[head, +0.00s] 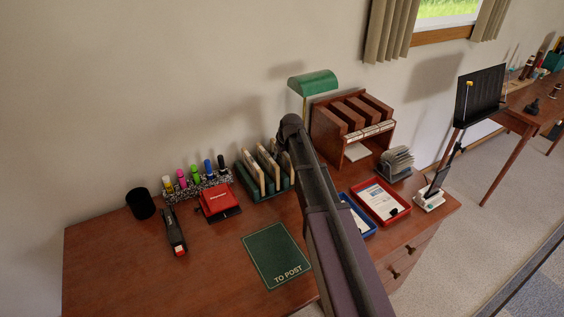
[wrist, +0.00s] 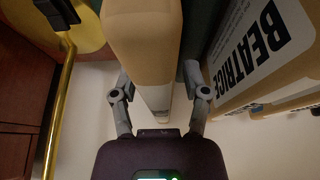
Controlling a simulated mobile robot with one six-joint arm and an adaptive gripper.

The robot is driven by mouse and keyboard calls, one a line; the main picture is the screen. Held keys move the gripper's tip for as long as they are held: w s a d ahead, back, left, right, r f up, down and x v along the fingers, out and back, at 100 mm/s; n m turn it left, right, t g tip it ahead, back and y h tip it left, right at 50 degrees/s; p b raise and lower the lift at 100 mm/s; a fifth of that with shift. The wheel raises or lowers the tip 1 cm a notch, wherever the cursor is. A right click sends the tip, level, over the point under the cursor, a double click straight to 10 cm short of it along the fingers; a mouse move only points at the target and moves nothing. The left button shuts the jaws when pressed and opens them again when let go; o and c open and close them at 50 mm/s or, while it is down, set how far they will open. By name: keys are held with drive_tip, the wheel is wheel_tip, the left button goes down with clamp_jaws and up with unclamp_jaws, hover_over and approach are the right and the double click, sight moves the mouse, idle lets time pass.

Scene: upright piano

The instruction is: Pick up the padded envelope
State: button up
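Tan padded envelopes (head: 268,165) stand upright in a green rack (head: 262,192) on the desk. In the wrist view one tan envelope (wrist: 145,45) lies edge-on between the two fingers of my gripper (wrist: 156,82). The fingers are spread, one on each side of it. A gap shows at the right finger; contact at the left cannot be told. To its right is another envelope with a white label reading BEATRICE (wrist: 262,48). In the head view my arm covers the rack's right end and most of my gripper.
A green lamp (head: 313,83) with a brass stem (wrist: 58,110) and a wooden sorter (head: 340,125) stand close behind. Red (head: 381,202) and blue trays lie to the right. A stapler (head: 173,232), red hole punch (head: 218,203) and markers are left. A green TO POST mat (head: 276,255) lies in front, bare.

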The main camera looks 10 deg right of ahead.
clamp_jaws()
drive_tip(key=shift+r, duration=0.1)
wheel_tip(320, 180, up, 18)
drive_tip(key=p, duration=1.8)
drive_tip(key=shift+r, duration=0.15)
drive_tip(key=shift+a, duration=0.1)
idle(0.3)
